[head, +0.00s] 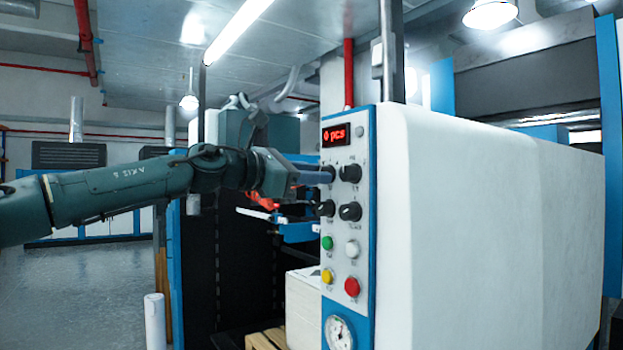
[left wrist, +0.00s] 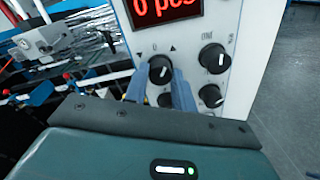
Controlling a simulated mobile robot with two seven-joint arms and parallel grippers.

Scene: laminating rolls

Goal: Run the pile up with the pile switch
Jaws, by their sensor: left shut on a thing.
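The control panel (head: 346,262) is a pale upright face with a blue edge, on the front of a large white machine. The pile switch (left wrist: 160,68) is a black rotary knob at its upper left, with down arrow, 0 and up arrow marks above it. My left gripper (head: 324,177) comes in from the left and is shut on this knob; in the left wrist view its blue fingers (left wrist: 160,90) stand at either side of it. The knob's pointer is hard to read. The pile (head: 302,308), a white stack on a wooden pallet (head: 266,340), is partly hidden behind the panel.
Further black knobs (head: 350,173) sit close beside and below the switch. Green, white, yellow and red buttons (head: 352,286) and a round gauge (head: 339,333) are lower down. The red display (left wrist: 167,10) reads 0 pcs. Floor at the left is open.

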